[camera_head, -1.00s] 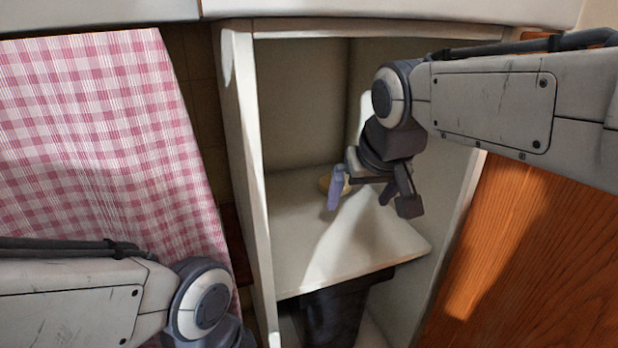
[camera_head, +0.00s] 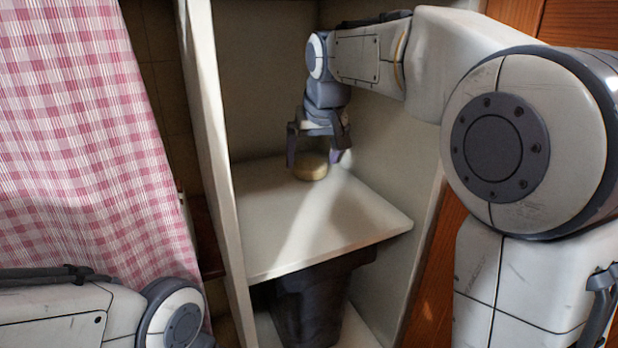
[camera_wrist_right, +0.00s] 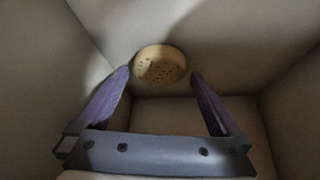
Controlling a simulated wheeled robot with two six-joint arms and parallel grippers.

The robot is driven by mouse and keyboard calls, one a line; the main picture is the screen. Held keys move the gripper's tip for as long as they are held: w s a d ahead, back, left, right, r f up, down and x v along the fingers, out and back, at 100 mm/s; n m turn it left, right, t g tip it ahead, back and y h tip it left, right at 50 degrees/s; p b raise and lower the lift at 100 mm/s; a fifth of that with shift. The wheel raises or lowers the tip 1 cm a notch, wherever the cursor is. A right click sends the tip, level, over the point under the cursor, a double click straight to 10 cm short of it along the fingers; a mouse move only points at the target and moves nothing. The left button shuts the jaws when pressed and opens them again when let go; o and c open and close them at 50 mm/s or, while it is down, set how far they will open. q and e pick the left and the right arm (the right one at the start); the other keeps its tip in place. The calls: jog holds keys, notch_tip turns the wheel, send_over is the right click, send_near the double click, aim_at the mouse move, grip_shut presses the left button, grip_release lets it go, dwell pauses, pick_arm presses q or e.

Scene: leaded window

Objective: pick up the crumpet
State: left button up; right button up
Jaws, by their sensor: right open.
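The crumpet (camera_head: 309,167) is a round, pale tan disc lying on the cupboard shelf (camera_head: 310,222), toward its back. In the right wrist view the crumpet (camera_wrist_right: 160,65) shows its holed top, just beyond and between the fingertips. My right gripper (camera_head: 314,160) is open, with its purple-grey fingers reaching down on either side of the crumpet in the head view. It also shows in the right wrist view (camera_wrist_right: 160,75), with nothing held. Whether a finger touches the crumpet cannot be told. My left arm shows at the lower left, but its gripper is out of view.
The cupboard's left upright (camera_head: 212,150) and its right wall (camera_head: 400,180) flank the shelf. A dark bin (camera_head: 318,300) stands below the shelf. A pink checked cloth (camera_head: 80,140) hangs at the left. The front of the shelf is clear.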

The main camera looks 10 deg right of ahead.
jog(key=shift+b+x, duration=0.35)
jog(key=shift+x, duration=0.7)
jog(key=c, duration=1.1)
jog(key=shift+o, duration=0.2)
jog(key=shift+r, duration=0.1)
